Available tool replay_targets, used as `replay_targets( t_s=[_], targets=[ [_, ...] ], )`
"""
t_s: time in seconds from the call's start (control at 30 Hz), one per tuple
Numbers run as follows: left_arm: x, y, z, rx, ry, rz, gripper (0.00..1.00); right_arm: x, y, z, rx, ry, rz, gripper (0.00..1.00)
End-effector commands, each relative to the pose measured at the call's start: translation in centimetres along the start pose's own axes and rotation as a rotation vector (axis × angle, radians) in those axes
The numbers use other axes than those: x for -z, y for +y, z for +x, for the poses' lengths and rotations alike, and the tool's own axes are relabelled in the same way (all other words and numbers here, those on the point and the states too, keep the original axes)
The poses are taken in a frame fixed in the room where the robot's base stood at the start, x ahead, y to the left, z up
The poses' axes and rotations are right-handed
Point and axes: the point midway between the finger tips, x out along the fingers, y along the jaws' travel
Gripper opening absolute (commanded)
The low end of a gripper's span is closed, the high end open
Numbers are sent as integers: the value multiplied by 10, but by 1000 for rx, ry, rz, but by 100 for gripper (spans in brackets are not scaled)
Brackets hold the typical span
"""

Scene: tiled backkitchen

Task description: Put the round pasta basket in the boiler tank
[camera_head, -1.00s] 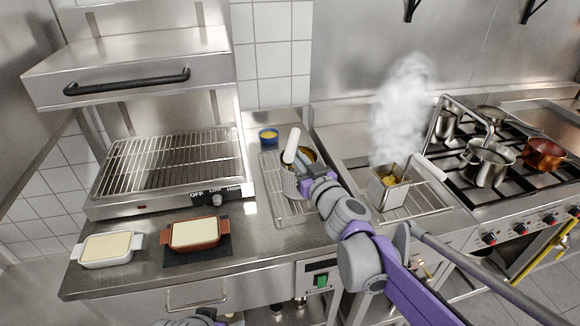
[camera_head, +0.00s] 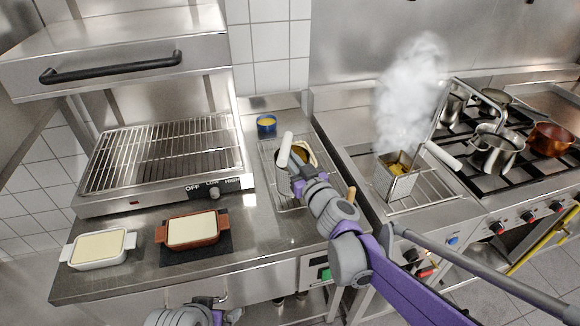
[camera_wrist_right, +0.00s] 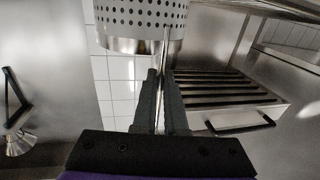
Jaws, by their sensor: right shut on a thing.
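The round pasta basket (camera_wrist_right: 150,16), a perforated metal cylinder, fills the top of the right wrist view. My right gripper (camera_wrist_right: 163,75) is shut on a thin metal part of it, just below the cylinder. In the head view my right gripper (camera_head: 297,172) is over the wire rack, beside the basket's white handle (camera_head: 285,149); the perforated body is mostly hidden there. The boiler tank (camera_head: 421,191) is to the right, steaming, with a square pasta basket (camera_head: 401,182) at it. My left gripper (camera_head: 222,308) is at the bottom edge, its fingers unclear.
A wire rack (camera_head: 271,158) lies on the counter, with a blue bowl (camera_head: 267,124) behind it. The grill (camera_head: 160,157) and two filled dishes (camera_head: 194,230) (camera_head: 99,248) are left. A stove with pots (camera_head: 495,152) is right of the tank.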

Motion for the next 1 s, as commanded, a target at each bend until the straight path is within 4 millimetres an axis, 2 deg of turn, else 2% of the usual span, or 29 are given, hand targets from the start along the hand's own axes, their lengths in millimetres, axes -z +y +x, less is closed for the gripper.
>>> replay_targets(
  t_s=[0.03, 0.17, 0.5, 0.53, 0.67, 0.7, 1.0],
  targets=[
    [-3, 0, 3, 0, -3, 0, 100, -10, 0, 0, 0, -1, 1, 0],
    [-7, 0, 7, 0, -6, 0, 100, -26, -1, 0, 0, 0, 1, 0],
    [-6, 0, 5, 0, -5, 0, 100, -28, 0, 0, 1, 1, 1, 0],
    [-6, 0, 5, 0, -5, 0, 100, -28, 0, 0, 0, 0, 0, 13],
    [-6, 0, 6, 0, -5, 0, 100, -28, 0, 0, 0, 0, 0, 36],
    [-6, 0, 6, 0, -5, 0, 100, -28, 0, 0, 0, 0, 1, 39],
    [-6, 0, 6, 0, -6, 0, 100, -26, 0, 0, 0, 0, 1, 39]
  ],
)
